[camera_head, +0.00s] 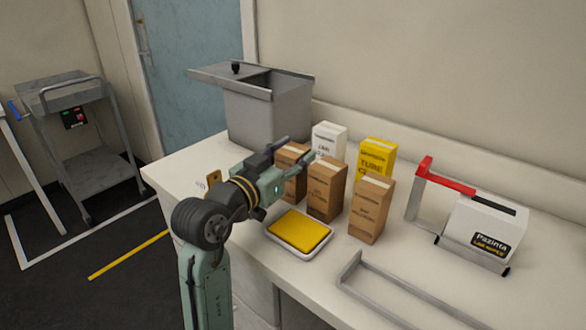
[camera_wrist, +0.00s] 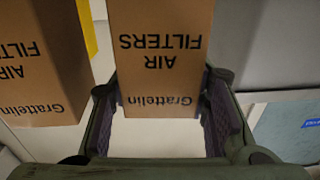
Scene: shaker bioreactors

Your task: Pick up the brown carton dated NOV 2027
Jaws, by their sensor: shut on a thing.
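Three brown cartons stand on the white counter: a left one (camera_head: 291,186), a middle one (camera_head: 326,190) and a right one (camera_head: 371,212). My gripper (camera_head: 299,153) reaches over the left carton and partly hides it. In the wrist view my gripper (camera_wrist: 160,88) is shut on this carton (camera_wrist: 160,50), one finger on each side, and its face reads "Grattelin AIR FILTERS" upside down. The neighbouring brown carton (camera_wrist: 40,60) is close beside it with the same label. No date is readable on any carton.
A white carton (camera_head: 329,137) and a yellow carton (camera_head: 377,158) stand behind. A yellow-topped tray (camera_head: 300,232) lies in front. A grey open bin (camera_head: 268,112) is at back left; a white Pazinta box (camera_head: 485,232) and metal frame (camera_head: 350,278) are at right.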

